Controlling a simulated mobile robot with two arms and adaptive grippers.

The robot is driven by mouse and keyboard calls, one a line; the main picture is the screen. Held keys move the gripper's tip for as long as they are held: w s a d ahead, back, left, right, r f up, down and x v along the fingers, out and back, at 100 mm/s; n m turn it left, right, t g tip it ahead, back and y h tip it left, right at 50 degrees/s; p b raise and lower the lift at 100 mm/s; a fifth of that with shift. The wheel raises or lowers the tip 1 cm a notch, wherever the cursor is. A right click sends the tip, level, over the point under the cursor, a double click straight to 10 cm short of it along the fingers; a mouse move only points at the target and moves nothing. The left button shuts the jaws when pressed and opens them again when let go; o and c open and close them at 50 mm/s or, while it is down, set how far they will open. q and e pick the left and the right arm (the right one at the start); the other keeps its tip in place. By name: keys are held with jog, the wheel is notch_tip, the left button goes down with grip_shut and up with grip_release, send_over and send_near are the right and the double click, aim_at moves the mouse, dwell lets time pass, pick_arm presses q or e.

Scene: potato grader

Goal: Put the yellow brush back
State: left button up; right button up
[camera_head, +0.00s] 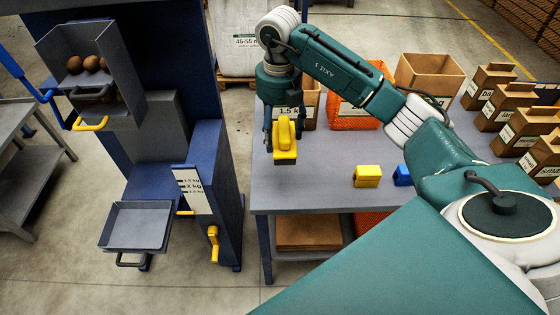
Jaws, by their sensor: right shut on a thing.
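The yellow brush (285,152) has a yellow handle and body with a dark underside. My right gripper (283,132) points down from above and is shut on the brush's handle. The brush is near the left edge of the grey table (325,195); I cannot tell whether it touches the tabletop. My left gripper is not in view.
A yellow block (367,176) and a blue block (403,175) sit on the table. A cardboard box (428,75), an orange crate (352,112) and several labelled boxes stand behind and right. The blue grader (212,160) with its grey tray (138,226) stands left, across a floor gap.

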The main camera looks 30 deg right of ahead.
notch_tip(320, 180, down, 12)
jog(key=shift+d+r+p, duration=0.1)
jog(key=shift+p, duration=0.9)
jog(key=o, duration=0.7)
jog(key=shift+f, duration=0.2)
jog(key=o, duration=0.4)
jog(key=shift+r, duration=0.1)
